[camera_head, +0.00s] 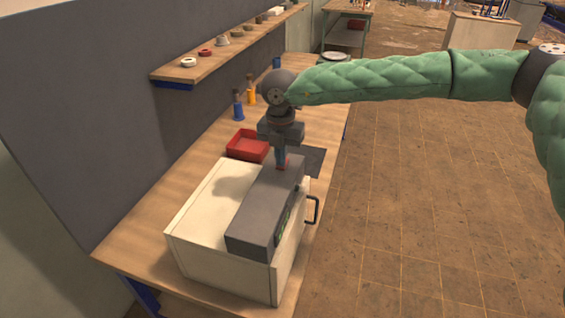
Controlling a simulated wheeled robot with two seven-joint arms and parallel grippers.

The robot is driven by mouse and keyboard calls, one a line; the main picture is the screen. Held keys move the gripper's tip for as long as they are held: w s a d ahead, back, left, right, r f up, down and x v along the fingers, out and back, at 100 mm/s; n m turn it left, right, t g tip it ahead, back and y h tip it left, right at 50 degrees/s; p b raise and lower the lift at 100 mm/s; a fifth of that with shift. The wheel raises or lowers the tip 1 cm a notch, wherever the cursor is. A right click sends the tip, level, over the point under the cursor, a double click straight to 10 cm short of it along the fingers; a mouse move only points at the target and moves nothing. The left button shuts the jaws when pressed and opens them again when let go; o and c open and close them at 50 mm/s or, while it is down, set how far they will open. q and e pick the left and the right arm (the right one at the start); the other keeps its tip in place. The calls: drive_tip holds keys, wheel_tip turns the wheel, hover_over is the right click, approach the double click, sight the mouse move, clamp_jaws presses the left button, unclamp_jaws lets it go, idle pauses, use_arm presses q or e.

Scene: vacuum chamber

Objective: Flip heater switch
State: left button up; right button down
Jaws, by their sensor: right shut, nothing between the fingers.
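A dark grey heater control box (262,212) lies along the top of a white cabinet (215,200) on the workbench. A small red part, which looks like the switch, shows at the box's far end (288,163). My right gripper (282,165) comes down from above, with its fingertips at or very near that red part. It is shut with nothing between the fingers. The fingers partly hide the red part, so I cannot tell its position or whether they touch it. My left gripper is not in view.
A red tray (248,145) sits on the workbench (140,240) behind the cabinet. Blue and yellow bottles (238,108) stand near the wall. A wall shelf (215,55) holds several small parts. A dark handle (314,210) juts from the cabinet's right side. The floor on the right is clear.

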drive_tip(key=shift+r, duration=0.1)
wheel_tip(320, 180, up, 7)
drive_tip(key=shift+b, duration=0.45)
idle(0.5)
